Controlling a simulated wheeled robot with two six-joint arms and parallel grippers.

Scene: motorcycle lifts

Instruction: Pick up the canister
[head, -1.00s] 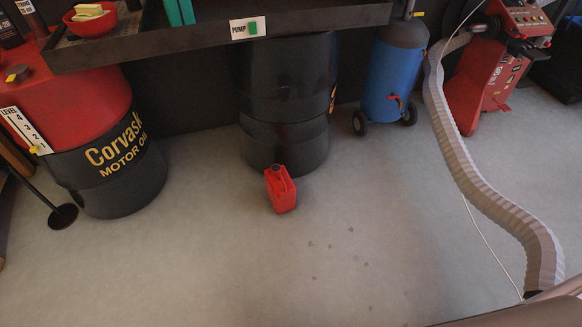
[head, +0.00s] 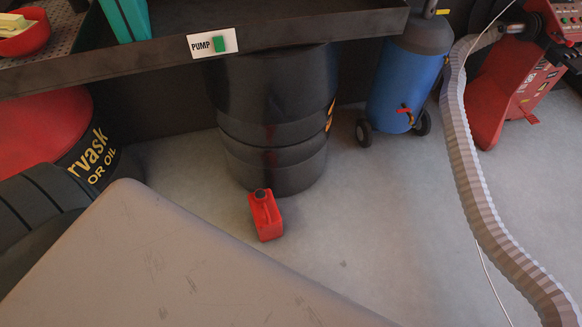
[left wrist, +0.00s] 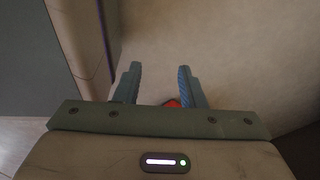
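The red canister (head: 266,218) with a dark cap stands on the grey floor just in front of a black drum (head: 272,115) in the head view. No gripper fingers show near it there. In the left wrist view my left gripper (left wrist: 160,67) is open, its two blue-grey fingers apart over a pale surface. A small red patch (left wrist: 172,103) shows beside the right finger, mostly hidden by the gripper; I cannot tell whether it is the canister. My right gripper is not in view.
A dark shelf (head: 300,38) with a PUMP sign (head: 213,43) overhangs the drum. A red and black oil drum (head: 92,160) stands at left. A wheeled blue tank (head: 405,85) and a ribbed hose (head: 478,190) are at right. Floor right of the canister is clear.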

